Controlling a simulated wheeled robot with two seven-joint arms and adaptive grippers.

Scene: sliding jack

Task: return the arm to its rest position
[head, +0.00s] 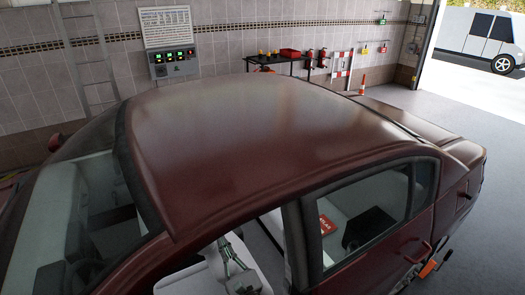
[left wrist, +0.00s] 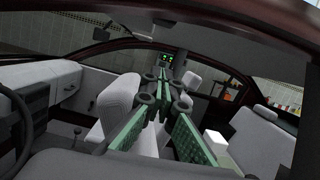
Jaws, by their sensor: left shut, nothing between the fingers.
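My left gripper (head: 236,256) shows through the near front side window opening of the dark red car (head: 250,120). It is shut and empty. In the left wrist view its long green-padded fingers (left wrist: 162,84) extend into the car's cabin, among the pale grey seats (left wrist: 118,100). The window frame and roof hide part of my left arm in the head view.
The car's roof and door pillar (head: 298,245) closely surround the left gripper. An orange and black item (head: 428,269) is low beside the car's rear door.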

